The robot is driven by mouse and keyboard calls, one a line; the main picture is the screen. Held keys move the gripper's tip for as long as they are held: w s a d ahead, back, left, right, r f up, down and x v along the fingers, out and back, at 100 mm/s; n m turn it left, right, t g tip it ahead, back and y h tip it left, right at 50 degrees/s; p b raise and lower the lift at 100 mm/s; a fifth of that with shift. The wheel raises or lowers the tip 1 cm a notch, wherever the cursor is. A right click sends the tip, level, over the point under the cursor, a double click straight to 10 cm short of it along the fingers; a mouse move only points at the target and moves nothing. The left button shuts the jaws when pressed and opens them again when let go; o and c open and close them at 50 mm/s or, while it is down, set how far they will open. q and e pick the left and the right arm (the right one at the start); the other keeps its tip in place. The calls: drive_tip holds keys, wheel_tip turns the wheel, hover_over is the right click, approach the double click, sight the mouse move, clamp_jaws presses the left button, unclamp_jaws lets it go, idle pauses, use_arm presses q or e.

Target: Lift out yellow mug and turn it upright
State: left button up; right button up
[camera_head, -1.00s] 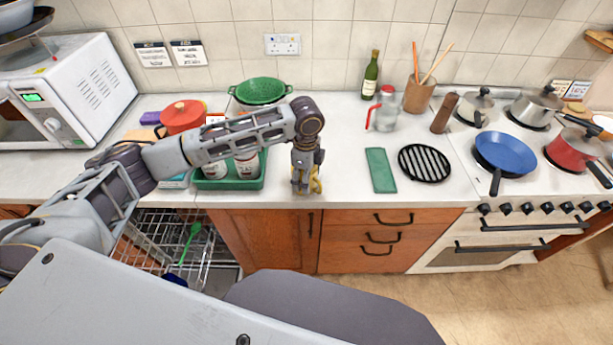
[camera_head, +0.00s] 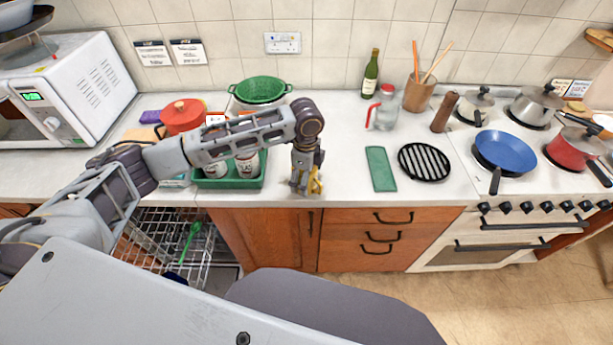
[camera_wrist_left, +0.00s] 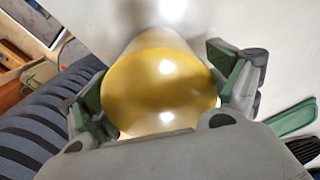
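The yellow mug (camera_head: 316,185) is at the counter's front edge, right of the green tray, mostly hidden by my left gripper (camera_head: 305,182). In the left wrist view the mug (camera_wrist_left: 160,92) shows a round yellow end towards the camera, between the two green-padded fingers (camera_wrist_left: 160,95). The fingers stand spread on either side of it, the right one looking slightly clear of its wall. I cannot tell whether that end is mouth or base. The handle is not clear. My right gripper is not in view.
A green tray (camera_head: 228,183) with white cups stands left of the gripper. An open dishwasher rack (camera_head: 165,245) with a green utensil (camera_head: 190,240) is below left.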

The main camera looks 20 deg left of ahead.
use_arm(q)
drive_tip(key=shift+s+r, duration=0.1)
drive_tip(key=shift+r, duration=5.9)
